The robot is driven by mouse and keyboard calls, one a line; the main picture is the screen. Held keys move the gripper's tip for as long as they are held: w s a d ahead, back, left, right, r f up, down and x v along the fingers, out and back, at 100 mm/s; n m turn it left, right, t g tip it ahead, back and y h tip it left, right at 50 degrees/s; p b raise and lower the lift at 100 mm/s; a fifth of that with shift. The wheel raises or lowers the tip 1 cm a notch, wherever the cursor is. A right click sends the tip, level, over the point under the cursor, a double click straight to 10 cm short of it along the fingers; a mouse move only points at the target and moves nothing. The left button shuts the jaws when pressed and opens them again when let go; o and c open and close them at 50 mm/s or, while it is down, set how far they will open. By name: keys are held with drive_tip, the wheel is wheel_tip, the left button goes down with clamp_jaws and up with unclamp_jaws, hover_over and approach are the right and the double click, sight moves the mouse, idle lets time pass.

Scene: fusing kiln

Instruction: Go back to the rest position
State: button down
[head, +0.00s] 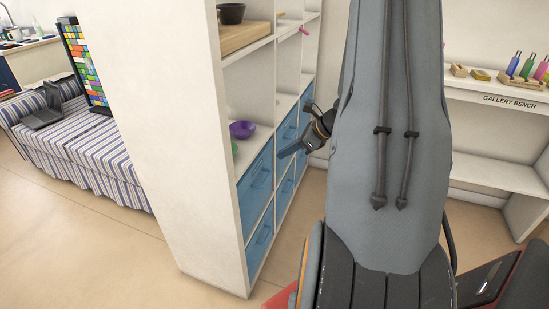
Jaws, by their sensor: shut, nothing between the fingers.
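My gripper (288,151) shows left of my grey arm, in front of the shelf unit with blue drawers. Its fingers point left and are shut with nothing between them. My arm's large grey link stands upright in the middle of the view and hides much of what is behind it. The wrist shows only partly beside this link. I cannot tell whether the gripper touches the drawer fronts.
A white shelf unit (185,130) with blue drawers (257,178) stands close on the left. A purple bowl (242,129) sits on its shelf. A striped daybed (85,150) is behind it. The gallery bench (490,97) is at right. Bare floor (120,245) lies front left.

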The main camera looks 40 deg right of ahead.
drive_tip(key=shift+v, duration=2.05)
drive_tip(key=shift+a, duration=0.1)
drive_tip(key=s+a+r+n+g+p, duration=0.1)
drive_tip(key=s+a+r+n+g, duration=0.15)
drive_tip(key=a+n, duration=0.5)
drive_tip(key=s+a+r+n+g+p, duration=0.1)
drive_tip(key=s+a+n+g, duration=0.2)
drive_tip(key=a, duration=0.7)
drive_tip(key=s+a+r+n+g+h, duration=0.1)
drive_tip(key=s+a+r+n+h, duration=0.1)
drive_tip(key=s+a+n, duration=0.3)
drive_tip(key=s+a+r+n+g+h+p, duration=0.1)
drive_tip(key=s+a+r+n+h, duration=0.2)
drive_tip(key=n, duration=1)
drive_tip(key=shift+s+a+r+p, duration=0.3)
drive_tip(key=shift+s+a, duration=1.55)
drive_tip(key=shift+a, duration=0.45)
drive_tip(key=shift+n, duration=0.25)
